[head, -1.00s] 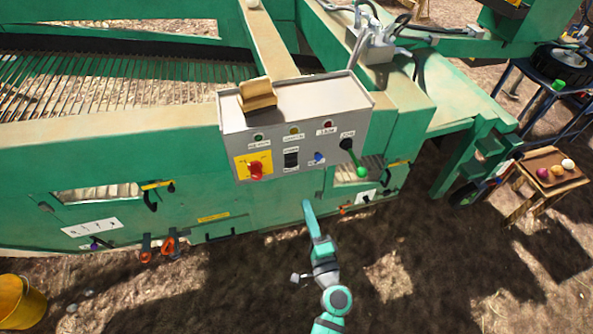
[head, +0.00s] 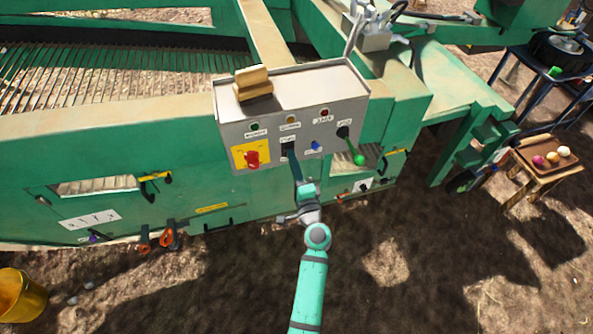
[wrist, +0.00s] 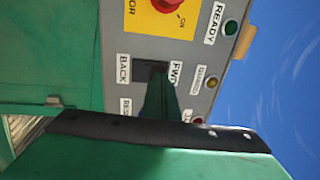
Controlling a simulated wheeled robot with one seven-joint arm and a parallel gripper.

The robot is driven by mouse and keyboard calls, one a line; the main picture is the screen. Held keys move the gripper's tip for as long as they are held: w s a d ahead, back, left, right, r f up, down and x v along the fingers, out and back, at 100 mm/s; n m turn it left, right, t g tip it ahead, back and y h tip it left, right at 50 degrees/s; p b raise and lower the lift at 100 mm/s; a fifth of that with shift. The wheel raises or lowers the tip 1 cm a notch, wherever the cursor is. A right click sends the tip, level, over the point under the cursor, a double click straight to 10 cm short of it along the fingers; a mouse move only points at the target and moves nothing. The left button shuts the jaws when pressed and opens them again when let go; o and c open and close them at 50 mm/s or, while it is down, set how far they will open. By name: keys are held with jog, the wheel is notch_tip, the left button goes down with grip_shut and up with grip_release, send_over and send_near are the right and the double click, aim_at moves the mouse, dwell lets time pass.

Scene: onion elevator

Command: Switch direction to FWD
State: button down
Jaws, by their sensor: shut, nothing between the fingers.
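The black direction switch (head: 286,146) is on the front of the grey control box (head: 225,128), between a red knob on a yellow plate and a blue button. In the wrist view the switch (wrist: 141,69) lies between the BACK label (wrist: 123,69) on the left and the FWD label (wrist: 174,75) on the right. My gripper (head: 292,158) is shut and empty, reaching up to the switch from below. In the wrist view its dark teal fingers (wrist: 157,88) overlap the switch on the FWD side. I cannot tell whether they touch it, or which way it is set.
The red knob (head: 251,158) is left of the switch; a blue button (head: 315,146) and a green-tipped lever (head: 359,159) are to its right. Indicator lamps sit above. A yellow bucket (head: 22,296) stands at far left, and a small wooden table (head: 543,172) at right. The foreground soil is open.

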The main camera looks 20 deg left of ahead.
jog(key=shift+w+a, duration=0.2)
jog(key=shift+w, duration=0.1)
jog(key=shift+w+a+r, duration=0.1)
jog(key=shift+w+r, duration=0.05)
jog(key=shift+w, duration=0.05)
dwell(0.3)
jog(key=s+d+r, duration=0.2)
jog(key=s+d, duration=0.6)
jog(key=s, duration=0.3)
jog(key=shift+s, duration=0.25)
jog(key=shift+a+r, duration=0.1)
